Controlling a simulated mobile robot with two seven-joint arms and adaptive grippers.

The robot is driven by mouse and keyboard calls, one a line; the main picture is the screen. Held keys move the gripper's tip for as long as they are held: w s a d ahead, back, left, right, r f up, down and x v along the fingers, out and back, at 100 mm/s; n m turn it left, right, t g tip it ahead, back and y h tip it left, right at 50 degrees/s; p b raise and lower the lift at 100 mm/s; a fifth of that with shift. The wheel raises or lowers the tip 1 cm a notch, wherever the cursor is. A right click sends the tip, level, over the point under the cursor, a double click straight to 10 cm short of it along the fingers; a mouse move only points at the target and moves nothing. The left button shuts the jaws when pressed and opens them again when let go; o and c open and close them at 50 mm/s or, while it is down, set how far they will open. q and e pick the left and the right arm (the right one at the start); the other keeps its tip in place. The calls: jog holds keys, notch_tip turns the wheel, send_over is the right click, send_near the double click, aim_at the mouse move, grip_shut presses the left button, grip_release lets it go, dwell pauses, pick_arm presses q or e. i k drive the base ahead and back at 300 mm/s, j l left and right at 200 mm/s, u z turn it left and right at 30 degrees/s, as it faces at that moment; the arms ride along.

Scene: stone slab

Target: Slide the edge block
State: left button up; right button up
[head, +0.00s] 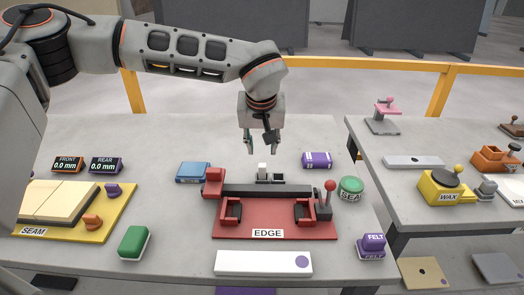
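The red fixture labelled EDGE (275,225) stands on the near table. It has a dark bar (265,190) across it, red brackets and a red-knobbed lever (329,187) at its right end. A small block with a white upright part and a dark part (264,174) sits at the back of the bar; I cannot tell whether it is the edge block. My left gripper (263,150) points down just above and behind this block. Its fingers are spread, with nothing seen between them. My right gripper is not in view.
A blue box (193,172), a purple roll (317,160) and a green SEAL tin (351,188) surround the fixture. A white slab (263,263) lies in front. A green block (134,243) and yellow SEAM board (80,225) are left, a purple FELT block (372,246) right.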

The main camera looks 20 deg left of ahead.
aim_at(213, 188)
jog(key=k, duration=1)
